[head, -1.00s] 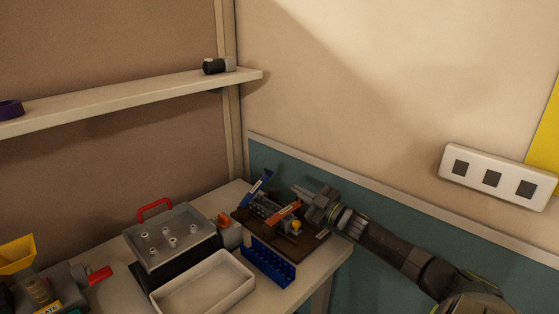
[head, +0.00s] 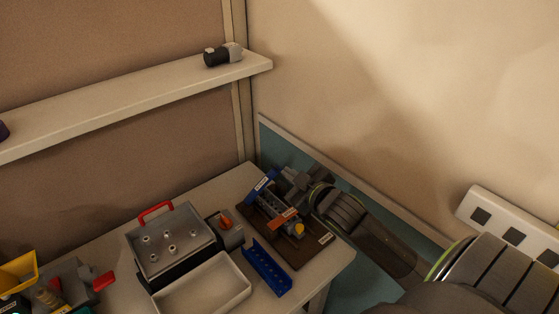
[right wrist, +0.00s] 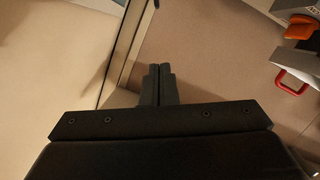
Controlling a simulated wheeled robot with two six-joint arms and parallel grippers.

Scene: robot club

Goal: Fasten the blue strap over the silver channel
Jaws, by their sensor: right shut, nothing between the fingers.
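The blue strap (head: 262,184) stands up tilted at the far left end of a dark brown board (head: 306,256) and is not laid over the channel. The silver channel (head: 268,203) lies on the board beside it. An orange strap (head: 285,218) crosses the channel nearer its front end. My right gripper (head: 284,177) is shut and empty, just right of the blue strap at the board's far side; I cannot tell whether they touch. Its shut fingers also show in the right wrist view (right wrist: 158,83), where neither strap nor channel can be made out clearly. My left gripper is out of view.
A blue perforated channel (head: 267,270) lies in front of the board. Left are a grey case (head: 188,262) with a red handle (head: 156,211) and a cream tray (head: 243,291). The wall stands close behind my right gripper. A shelf (head: 120,108) runs above.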

